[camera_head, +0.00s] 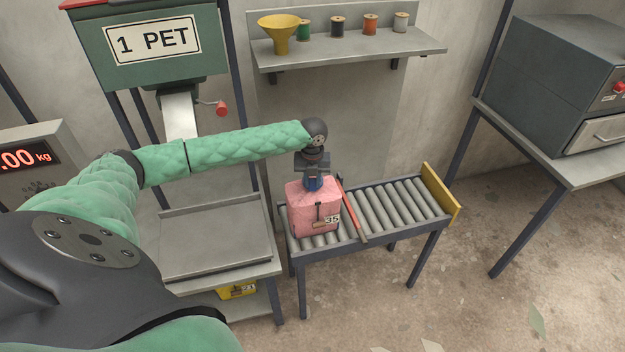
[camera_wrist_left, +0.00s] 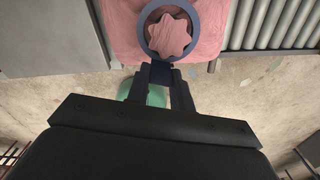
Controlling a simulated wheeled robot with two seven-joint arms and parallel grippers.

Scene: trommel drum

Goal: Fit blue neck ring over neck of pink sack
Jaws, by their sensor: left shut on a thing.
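The pink sack (camera_head: 304,220) stands upright on the left part of the roller conveyor, with a "35" label on its front. In the left wrist view its gathered, star-shaped neck (camera_wrist_left: 170,35) shows inside the opening of the dark blue neck ring (camera_wrist_left: 144,36). The ring encircles the neck as seen from above; how far down it sits I cannot tell. My left gripper (camera_wrist_left: 161,76) is shut on the ring's tab at its near side. In the head view the left gripper (camera_head: 313,177) points down above the sack top, and the ring is mostly hidden. My right gripper is not in view.
The roller conveyor (camera_head: 397,201) has a red bar (camera_head: 352,210) across it beside the sack and a yellow end plate (camera_head: 441,190). A grey platform (camera_head: 215,242) stands left. A shelf (camera_head: 350,48) holds a yellow funnel (camera_head: 279,33) and several spools. Rollers right of the bar are clear.

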